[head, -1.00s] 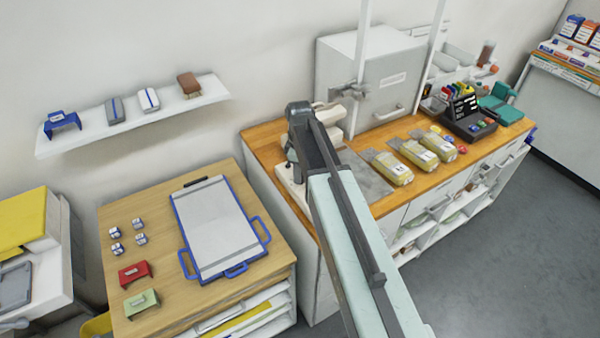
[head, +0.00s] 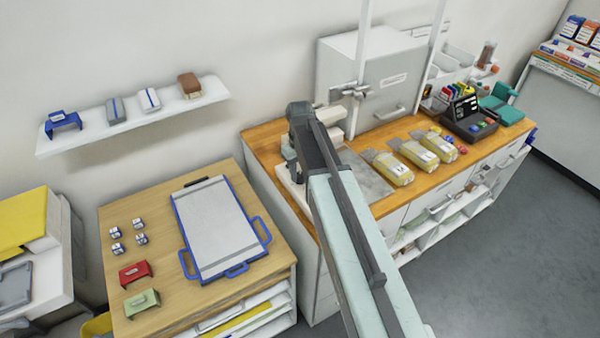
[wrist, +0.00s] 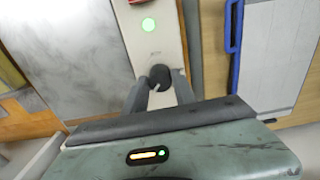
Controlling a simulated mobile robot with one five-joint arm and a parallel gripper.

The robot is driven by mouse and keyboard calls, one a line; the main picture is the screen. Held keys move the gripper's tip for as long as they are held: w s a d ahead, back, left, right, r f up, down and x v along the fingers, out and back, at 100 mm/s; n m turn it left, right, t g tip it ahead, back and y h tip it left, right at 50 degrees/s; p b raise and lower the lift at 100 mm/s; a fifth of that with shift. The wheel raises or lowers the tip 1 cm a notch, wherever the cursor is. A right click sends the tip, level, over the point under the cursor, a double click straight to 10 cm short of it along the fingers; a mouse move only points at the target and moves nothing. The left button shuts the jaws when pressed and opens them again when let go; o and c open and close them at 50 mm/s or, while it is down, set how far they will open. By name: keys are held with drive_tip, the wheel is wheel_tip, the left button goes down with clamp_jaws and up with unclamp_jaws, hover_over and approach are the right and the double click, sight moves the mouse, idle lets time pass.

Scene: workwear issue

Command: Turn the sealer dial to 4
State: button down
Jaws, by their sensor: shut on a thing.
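The sealer (head: 291,191) is the off-white machine at the left end of the wooden counter, mostly hidden behind my arm in the head view. In the wrist view, its pale panel (wrist: 153,45) carries a lit green lamp (wrist: 148,24) and a round black dial (wrist: 160,75). My gripper (wrist: 160,84) is shut on the dial, one finger on each side. A small light mark shows at the dial's near edge. I cannot read a number or scale. In the head view my arm hides the dial and the fingertips.
A grey sheet (head: 366,180) and several yellow packs (head: 393,168) lie right of the sealer. A large grey box (head: 385,70) stands behind. The side table holds a blue-edged clipboard (head: 218,225) and small blocks. Grey floor (head: 490,240) is clear at right.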

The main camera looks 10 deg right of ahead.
sight(300, 174)
drive_tip(key=m, duration=0.4)
drive_tip(key=shift+m, duration=2.5)
drive_tip(key=c, duration=1)
unclamp_jaws()
drive_tip(key=shift+r, duration=0.1)
wheel_tip(300, 174, up, 8)
drive_tip(key=p, duration=0.8)
drive_tip(key=shift+f, duration=0.2)
